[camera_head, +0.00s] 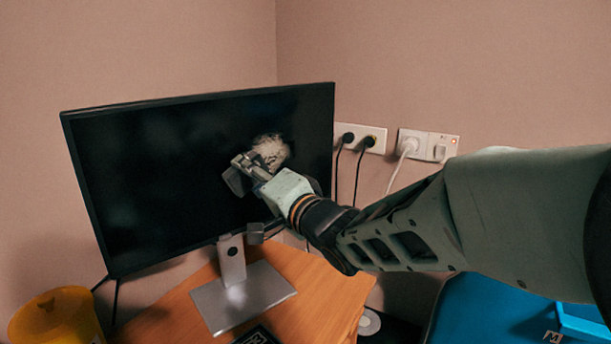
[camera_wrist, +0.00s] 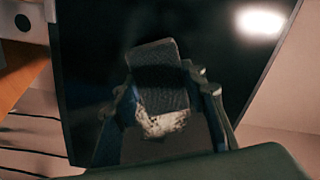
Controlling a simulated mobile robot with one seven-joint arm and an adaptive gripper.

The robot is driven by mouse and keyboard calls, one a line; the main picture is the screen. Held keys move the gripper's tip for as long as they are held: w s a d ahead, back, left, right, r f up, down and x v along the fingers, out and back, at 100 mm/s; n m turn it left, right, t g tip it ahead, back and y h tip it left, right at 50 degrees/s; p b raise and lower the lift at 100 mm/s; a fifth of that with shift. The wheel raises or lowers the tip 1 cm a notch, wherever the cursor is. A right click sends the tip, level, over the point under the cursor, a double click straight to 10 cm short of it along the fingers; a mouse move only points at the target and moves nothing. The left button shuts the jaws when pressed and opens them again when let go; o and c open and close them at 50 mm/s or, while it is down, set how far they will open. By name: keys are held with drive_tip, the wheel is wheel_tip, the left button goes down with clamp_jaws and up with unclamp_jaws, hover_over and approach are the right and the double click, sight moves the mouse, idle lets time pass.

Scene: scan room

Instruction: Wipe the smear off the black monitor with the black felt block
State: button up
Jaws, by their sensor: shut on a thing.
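The black monitor (camera_head: 160,165) stands on a silver stand on the wooden desk; its screen also fills much of the wrist view (camera_wrist: 95,50). A whitish, mottled smear (camera_head: 271,150) is on the right part of the screen, just above and right of my gripper (camera_head: 246,171). In the wrist view, my gripper (camera_wrist: 160,82) is shut on the black felt block (camera_wrist: 158,70), which is held in front of the screen. A pale speckled patch of the smear (camera_wrist: 163,124) shows below the block, between the fingers. I cannot tell whether the block touches the screen.
The wooden desk (camera_head: 320,290) is below, with the silver stand (camera_head: 240,295) on it. A yellow container (camera_head: 55,318) is at lower left. Wall sockets with plugs and cables (camera_head: 410,145) are right of the monitor. A blue surface (camera_head: 490,310) is at lower right.

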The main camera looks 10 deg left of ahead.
sight(293, 155)
drive_tip(key=shift+x, duration=0.8)
drive_tip(key=shift+w+d+r+p, duration=0.15)
drive_tip(key=shift+w+d+p, duration=0.65)
drive_tip(key=shift+d+p, duration=0.15)
drive_tip(key=shift+w+d+p, duration=0.3)
drive_tip(key=shift+w+d, duration=0.1)
drive_tip(key=shift+w+d+p, duration=1.9)
drive_tip(key=shift+w+d, duration=0.15)
drive_tip(key=shift+w, duration=0.15)
drive_tip(key=shift+w+d+p, duration=1.25)
drive_tip(key=shift+w+d, duration=0.25)
drive_tip(key=shift+a, duration=0.1)
